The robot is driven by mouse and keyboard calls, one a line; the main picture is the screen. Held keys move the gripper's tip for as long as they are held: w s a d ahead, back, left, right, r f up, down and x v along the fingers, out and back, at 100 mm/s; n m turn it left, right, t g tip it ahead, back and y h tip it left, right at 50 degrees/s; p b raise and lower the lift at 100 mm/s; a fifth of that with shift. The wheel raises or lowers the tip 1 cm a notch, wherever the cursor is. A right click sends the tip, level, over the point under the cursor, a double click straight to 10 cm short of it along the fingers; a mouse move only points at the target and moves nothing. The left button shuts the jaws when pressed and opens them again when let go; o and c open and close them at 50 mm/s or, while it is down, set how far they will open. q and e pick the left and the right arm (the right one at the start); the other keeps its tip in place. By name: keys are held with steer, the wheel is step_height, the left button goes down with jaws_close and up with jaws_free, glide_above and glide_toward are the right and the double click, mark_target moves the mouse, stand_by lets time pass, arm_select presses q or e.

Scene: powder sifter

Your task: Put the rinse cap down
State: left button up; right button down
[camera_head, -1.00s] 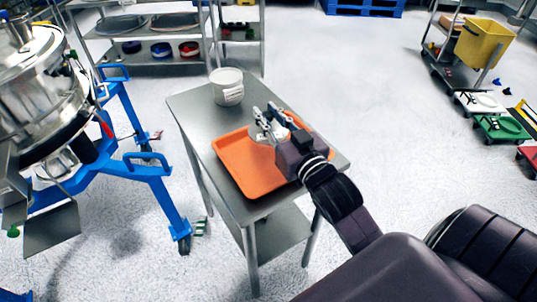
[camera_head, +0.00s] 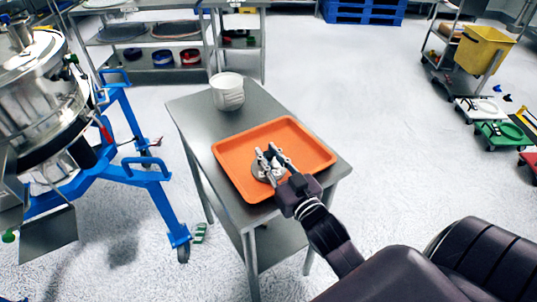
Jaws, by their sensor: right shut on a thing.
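The rinse cap (camera_head: 259,174) is a round grey metal piece, partly hidden by my right gripper. It is low over or on the orange tray (camera_head: 296,136), left of the tray's middle; I cannot tell whether it touches the tray floor. My right gripper (camera_head: 269,160) is shut on the cap, its arm coming in from the lower right. The tray lies on a steel table (camera_head: 188,106). My left gripper is not in view.
A white cup-like container (camera_head: 227,91) stands on the table behind the tray. A sifter machine (camera_head: 45,95) on a blue wheeled frame (camera_head: 148,178) is to the left. The tray's right half is bare. A yellow bucket (camera_head: 484,46) is far right.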

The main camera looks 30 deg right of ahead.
steer(key=c, duration=1.7)
jaws_free()
steer(key=shift+f, duration=0.1)
steer(key=shift+c, duration=0.2)
steer(key=shift+s, duration=0.15)
steer(key=s, duration=0.4)
steer(key=s+p, duration=0.1)
steer(key=s, duration=0.2)
steer(key=s+p, duration=0.1)
steer(key=s, duration=0.3)
steer(key=shift+s+a, duration=0.35)
steer(key=shift+a, duration=0.05)
